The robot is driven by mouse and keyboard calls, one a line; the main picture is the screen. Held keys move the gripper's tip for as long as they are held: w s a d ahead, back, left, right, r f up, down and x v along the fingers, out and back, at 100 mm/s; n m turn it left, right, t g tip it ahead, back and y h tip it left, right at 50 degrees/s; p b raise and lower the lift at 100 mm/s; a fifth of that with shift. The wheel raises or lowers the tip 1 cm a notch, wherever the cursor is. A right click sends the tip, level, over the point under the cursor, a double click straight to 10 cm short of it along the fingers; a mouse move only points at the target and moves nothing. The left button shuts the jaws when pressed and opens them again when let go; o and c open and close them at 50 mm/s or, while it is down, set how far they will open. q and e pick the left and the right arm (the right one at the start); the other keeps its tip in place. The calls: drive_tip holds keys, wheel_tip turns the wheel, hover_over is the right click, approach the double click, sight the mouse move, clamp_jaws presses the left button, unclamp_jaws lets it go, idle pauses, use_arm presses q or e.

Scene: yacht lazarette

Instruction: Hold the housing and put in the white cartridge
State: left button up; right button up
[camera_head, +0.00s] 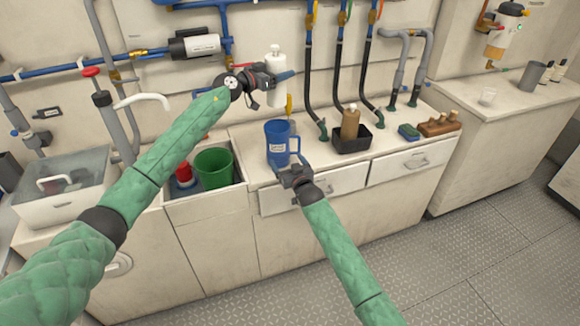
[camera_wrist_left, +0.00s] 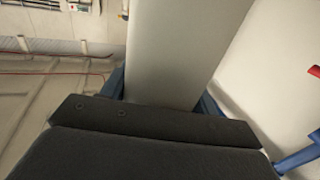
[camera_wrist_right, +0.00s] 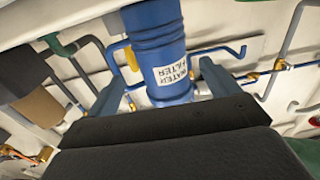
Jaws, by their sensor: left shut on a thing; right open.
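The white cartridge (camera_head: 275,92) is upright in my left gripper (camera_head: 272,77), which is shut on it. It fills the space between the fingers in the left wrist view (camera_wrist_left: 180,50). The blue housing (camera_head: 277,138) stands upright on the counter, below the cartridge in the head view. Its white label reads "WATER FILTER" in the right wrist view (camera_wrist_right: 158,40). My right gripper (camera_head: 291,170) is open at the near side of the housing, its fingers pointing toward it, one on each side in the wrist view. Whether they touch it I cannot tell. The inside of the housing is hidden.
A green bucket (camera_head: 213,167) and a red object (camera_head: 184,174) sit in the recess to the left. A black tray (camera_head: 351,140) with a brown bottle (camera_head: 350,121) stands right of the housing. Black hoses (camera_head: 338,85) hang behind.

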sight(278, 147)
drive_tip(key=x, duration=1)
drive_tip(key=c, duration=0.9)
